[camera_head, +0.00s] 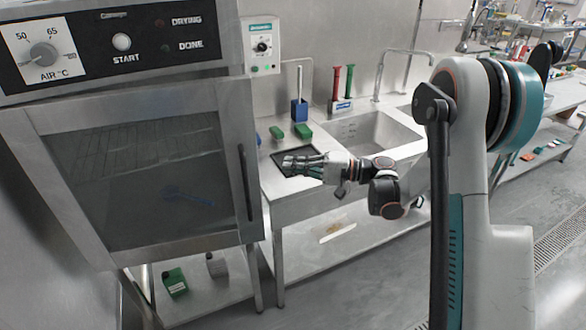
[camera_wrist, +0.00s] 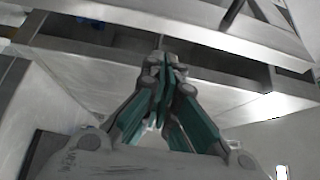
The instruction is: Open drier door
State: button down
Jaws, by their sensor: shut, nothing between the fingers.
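The drier (camera_head: 120,75) stands at the left in the head view, a steel cabinet with a dial and button panel on top. Its door (camera_head: 140,170) has a dark window with wire racks and a blue item showing behind it, and it looks closed. A dark vertical handle (camera_head: 245,183) is on the door's right side. My gripper (camera_head: 287,163) is shut and empty, pointing left, to the right of the handle and apart from it. It appears over the bench by the sink. The wrist view shows the teal fingers (camera_wrist: 165,75) together.
A sink (camera_head: 370,135), a black tray (camera_head: 290,158), green brushes (camera_head: 303,131) and a blue holder (camera_head: 299,108) are on the steel bench at the right. Green and grey boxes (camera_head: 175,282) sit on the shelf below the drier.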

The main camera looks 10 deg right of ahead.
jog(key=s+a+b, duration=0.1)
jog(key=a+b, duration=0.2)
jog(key=a, duration=0.3)
jog(key=shift+s+a, duration=0.35)
jog(key=shift+s, duration=0.05)
